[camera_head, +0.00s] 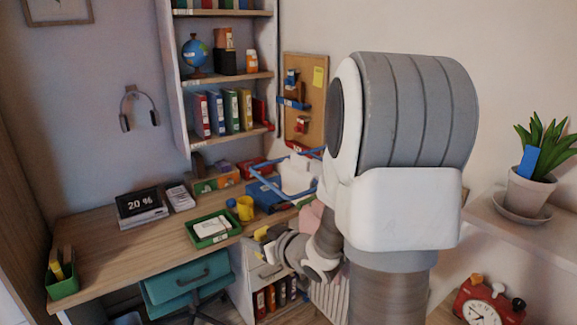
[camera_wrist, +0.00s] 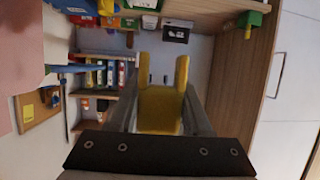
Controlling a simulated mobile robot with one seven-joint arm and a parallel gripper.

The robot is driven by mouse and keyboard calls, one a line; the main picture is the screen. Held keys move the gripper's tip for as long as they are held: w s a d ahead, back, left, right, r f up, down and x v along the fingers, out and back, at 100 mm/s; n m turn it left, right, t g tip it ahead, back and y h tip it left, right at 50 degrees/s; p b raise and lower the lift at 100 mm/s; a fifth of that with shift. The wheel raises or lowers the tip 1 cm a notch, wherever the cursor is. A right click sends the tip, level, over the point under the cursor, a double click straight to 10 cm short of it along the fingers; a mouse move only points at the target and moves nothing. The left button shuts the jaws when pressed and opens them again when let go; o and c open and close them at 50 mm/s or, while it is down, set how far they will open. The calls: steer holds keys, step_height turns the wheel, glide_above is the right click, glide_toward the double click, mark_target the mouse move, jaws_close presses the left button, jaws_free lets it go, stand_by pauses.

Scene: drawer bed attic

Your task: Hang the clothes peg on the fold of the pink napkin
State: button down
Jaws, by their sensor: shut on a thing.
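My gripper (camera_wrist: 160,95) is shut on a yellow clothes peg (camera_wrist: 160,112) in the wrist view. The peg sits between the two grey fingers, with its two prongs pointing away from the palm. A pink surface at the left edge of the wrist view looks like the pink napkin (camera_wrist: 25,50); it is apart from the peg. In the head view a small part of the pink napkin (camera_head: 310,216) shows beside my arm, which hides the rest of it. My gripper is low in front of the desk's right part there, and its fingers are hard to make out.
The desk (camera_head: 110,245) bears a green tray (camera_head: 213,230), a yellow mug (camera_head: 245,208) and a blue wire basket (camera_head: 268,183). A teal chair (camera_head: 188,285) stands in front. A potted plant (camera_head: 532,190) and a red clock (camera_head: 485,305) are at the right.

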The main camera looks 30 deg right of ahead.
steer(key=s+d+r+m+h+p, duration=0.1)
steer(key=s+d+r+p, duration=0.2)
steer(key=d+r+p, duration=0.55)
steer(key=shift+w+d+r+p, duration=0.2)
steer(key=shift+d+r+p, duration=0.25)
steer(key=shift+d, duration=0.75)
steer(key=shift+w+d+r+p, duration=0.15)
steer(key=shift+d+r+p, duration=0.25)
steer(key=shift+d, duration=0.8)
steer(key=shift+w+d+r+p, duration=0.2)
steer(key=shift+d+r+p, duration=0.25)
steer(key=shift+d, duration=0.75)
steer(key=shift+d+f, duration=0.15)
steer(key=shift+f, duration=0.3)
steer(key=shift+f+b, duration=1.6)
steer(key=shift+f, duration=0.3)
steer(key=shift+c, duration=1.3)
jaws_free()
